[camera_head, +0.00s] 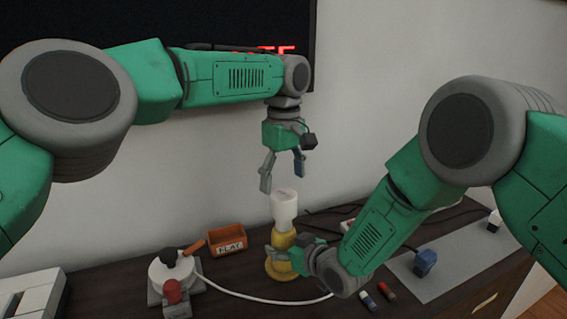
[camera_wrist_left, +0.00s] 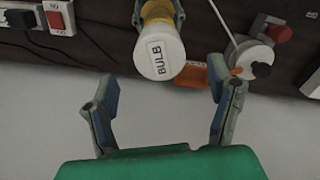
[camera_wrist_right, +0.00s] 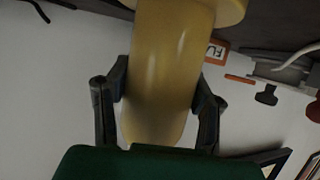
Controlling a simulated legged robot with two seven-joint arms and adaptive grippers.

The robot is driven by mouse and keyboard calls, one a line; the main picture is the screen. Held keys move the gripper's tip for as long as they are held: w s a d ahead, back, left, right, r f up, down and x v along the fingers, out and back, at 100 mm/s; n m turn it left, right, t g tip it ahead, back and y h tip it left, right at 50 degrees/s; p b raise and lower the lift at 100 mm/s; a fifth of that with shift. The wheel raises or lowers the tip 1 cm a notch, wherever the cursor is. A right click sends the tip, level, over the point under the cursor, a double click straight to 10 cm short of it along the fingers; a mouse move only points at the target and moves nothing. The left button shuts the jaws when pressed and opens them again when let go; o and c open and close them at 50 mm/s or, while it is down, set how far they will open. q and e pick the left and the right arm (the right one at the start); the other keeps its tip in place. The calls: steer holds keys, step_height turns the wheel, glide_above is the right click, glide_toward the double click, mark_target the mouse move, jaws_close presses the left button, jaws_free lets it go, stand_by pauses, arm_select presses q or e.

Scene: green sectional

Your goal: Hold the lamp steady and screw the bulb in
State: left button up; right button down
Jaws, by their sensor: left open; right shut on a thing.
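The yellow lamp (camera_head: 279,268) stands upright on the dark table, with the white bulb (camera_head: 284,208) upright on its top. How far the bulb is screwed in cannot be told. My left gripper (camera_head: 282,178) is open and empty, just above the bulb, with its fingers pointing down. In the left wrist view the bulb (camera_wrist_left: 160,58), labelled BULB, lies just beyond the open fingertips (camera_wrist_left: 160,88), untouched. My right gripper (camera_wrist_right: 160,85) is shut on the yellow lamp body (camera_wrist_right: 165,60), one finger on each side. The lamp's base is partly hidden by my right gripper in the head view.
An orange box (camera_head: 226,243) and a round white device with a red knob (camera_head: 174,275) stand left of the lamp. A white cable (camera_head: 250,297) runs along the front. The wall is behind.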

mark_target(283, 208)
arm_select(q)
step_height(283, 208, down, 8)
steer(key=shift+r, duration=0.1)
stand_by(0.4)
